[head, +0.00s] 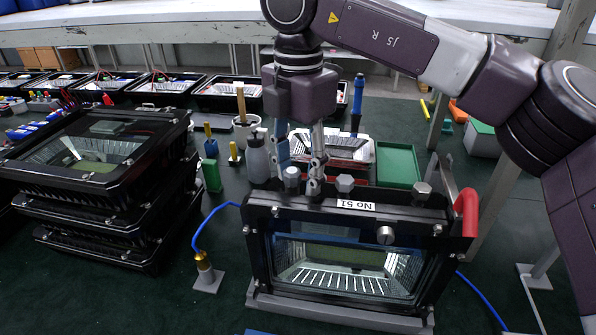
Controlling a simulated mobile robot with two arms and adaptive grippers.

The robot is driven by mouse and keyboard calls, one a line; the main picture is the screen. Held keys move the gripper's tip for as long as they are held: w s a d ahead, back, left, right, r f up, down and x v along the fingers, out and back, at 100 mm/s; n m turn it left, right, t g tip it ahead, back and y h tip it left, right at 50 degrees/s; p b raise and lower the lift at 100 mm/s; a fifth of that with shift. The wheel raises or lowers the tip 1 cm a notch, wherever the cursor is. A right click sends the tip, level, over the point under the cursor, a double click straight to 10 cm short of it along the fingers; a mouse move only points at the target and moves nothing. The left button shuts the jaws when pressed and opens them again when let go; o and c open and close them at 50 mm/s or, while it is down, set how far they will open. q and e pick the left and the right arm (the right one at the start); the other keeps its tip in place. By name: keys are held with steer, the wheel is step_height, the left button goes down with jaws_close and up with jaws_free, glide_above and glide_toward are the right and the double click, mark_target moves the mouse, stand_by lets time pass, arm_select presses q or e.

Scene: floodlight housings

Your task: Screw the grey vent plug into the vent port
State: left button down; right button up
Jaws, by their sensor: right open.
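The black floodlight housing labelled No 51 (345,230) stands upright in a grey stand, its glass front facing me. Several grey fittings sit along its top edge: a rounded one (291,176) at the left, a hex-headed one (345,183) near the middle and a metallic hex one (422,190) at the right. I cannot tell which is the vent plug, and I cannot make out the vent port. My right gripper (300,179) points down over the top left of the housing. Its fingers are open, with the rounded grey fitting close to the tips; contact is unclear. My left gripper is out of view.
Stacked black floodlights (100,185) stand at the left. A grey bottle (257,158), a cup (246,130) and a green tray (398,165) stand behind the housing. A red handle (467,212) is at its right. A blue cable ends at a brass connector (205,268) in front.

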mark_target(291, 166)
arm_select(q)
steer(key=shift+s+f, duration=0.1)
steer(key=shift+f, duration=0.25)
arm_select(e)
steer(key=shift+a+f, duration=0.1)
steer(key=shift+f, duration=0.1)
steer(key=r+p, duration=0.1)
steer(key=a+r+p, duration=0.1)
steer(key=r, duration=0.1)
steer(key=shift+w+a+r+p, duration=0.1)
steer(key=shift+w+a+p, duration=0.1)
steer(key=shift+p, duration=0.2)
steer(key=r+p, duration=0.3)
steer(key=r, duration=0.1)
steer(key=shift+d, duration=0.25)
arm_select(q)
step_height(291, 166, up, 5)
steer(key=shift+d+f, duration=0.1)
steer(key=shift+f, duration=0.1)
arm_select(e)
steer(key=shift+a, duration=0.1)
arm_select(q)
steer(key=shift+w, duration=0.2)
